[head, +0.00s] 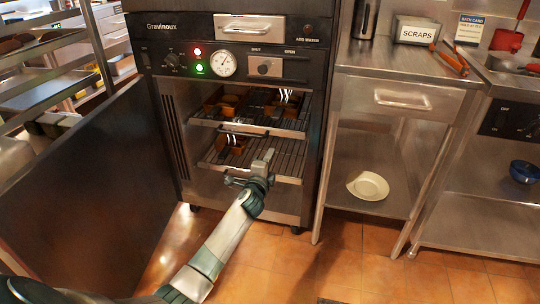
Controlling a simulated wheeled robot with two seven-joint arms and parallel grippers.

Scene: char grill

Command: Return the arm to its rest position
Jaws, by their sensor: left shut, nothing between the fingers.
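My left arm reaches in from the lower left. Its gripper (265,161) is shut and empty, just in front of the lower rack (286,170) of the char grill (170,90). I cannot tell whether the gripper touches the rack. The grill's dark door (95,190) stands open to the left. Brown food pieces (232,145) lie on the lower rack, and more sit on the upper rack (285,128). My right gripper is not in view.
A steel table (395,72) with a drawer stands right of the grill. A white plate (368,186) lies on its lower shelf, and a SCRAPS container (417,32) is on top. A blue bowl (524,172) sits far right. The tiled floor (345,265) in front is clear.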

